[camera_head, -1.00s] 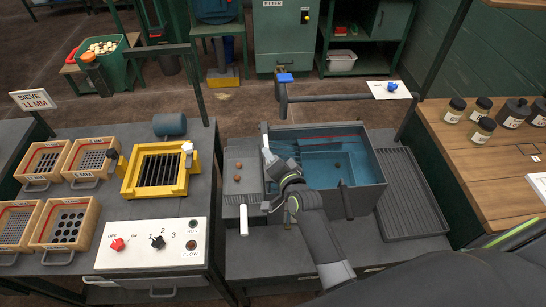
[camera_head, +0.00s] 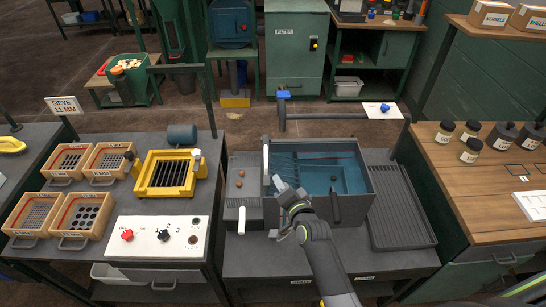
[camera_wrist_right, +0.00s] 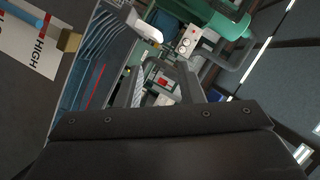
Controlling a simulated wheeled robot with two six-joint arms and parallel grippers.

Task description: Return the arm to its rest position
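My right arm (camera_head: 330,260) reaches in from the lower right in the head view. Its gripper (camera_head: 281,207) is over the front left part of the grey water tank (camera_head: 352,212), close to the tank's left wall. In the right wrist view the two dark fingers (camera_wrist_right: 160,85) stand apart with nothing visible between them, so the gripper looks open and empty. A white-tipped part shows beside the gripper; I cannot tell whether it touches it. My left gripper is not in view.
A ribbed drain board (camera_head: 402,205) lies right of the tank. A yellow sieve frame (camera_head: 170,174), wooden sieve trays (camera_head: 80,215) and a control panel (camera_head: 157,240) are at left. Jars (camera_head: 470,150) stand on the wooden bench.

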